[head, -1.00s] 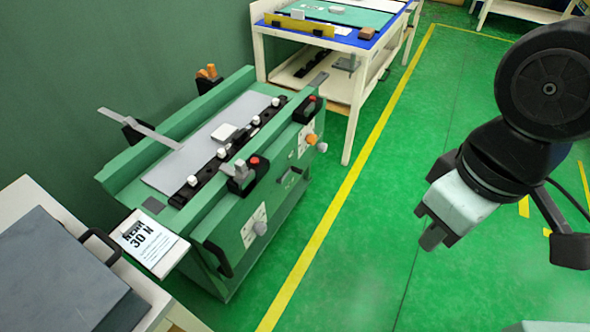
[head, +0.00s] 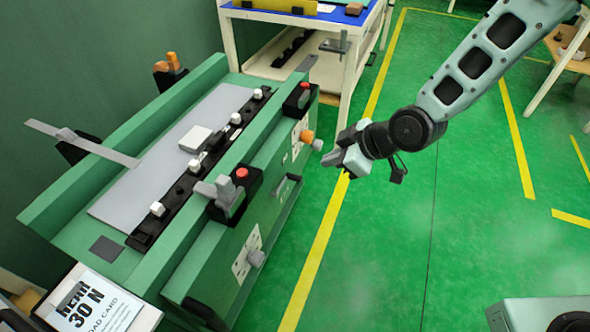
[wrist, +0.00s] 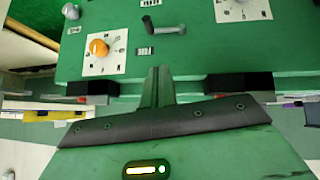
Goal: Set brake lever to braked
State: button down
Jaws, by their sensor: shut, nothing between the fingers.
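My gripper (head: 332,158) is shut and empty. In the head view it hangs in front of the green machine's front face, near the orange knob end. The wrist view shows its closed fingertips (wrist: 162,72) pointing at that face, below a short grey lever (wrist: 166,27) with a black end. The lever points left, between two small striped labels I cannot read. The gripper appears apart from it. The lever is small and hard to make out in the head view. No readable mark names it as the brake lever.
An orange knob (wrist: 98,47) on a white dial plate sits left of the lever; another dial plate (wrist: 243,9) is at the right. Black boxes with red buttons (head: 242,173) stick out from the machine's (head: 205,262) top edge. A white table (head: 352,75) stands behind.

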jog(key=shift+w+a+f+y, duration=0.2)
jog(key=shift+w+f, duration=0.25)
jog(key=shift+w, duration=0.15)
jog(key=shift+w+a+f+y, duration=0.2)
jog(key=shift+w+f, duration=0.2)
jog(key=shift+w, duration=0.15)
jog(key=b, duration=0.2)
send_over(292, 175)
jog(key=s+d, duration=0.2)
notch_tip(292, 175, down, 7)
jog(key=shift+w+d+f, duration=0.15)
jog(key=shift+f, duration=0.85)
jog(key=shift+w+d+f, duration=0.1)
jog(key=shift+f, duration=0.85)
jog(key=shift+f, duration=0.1)
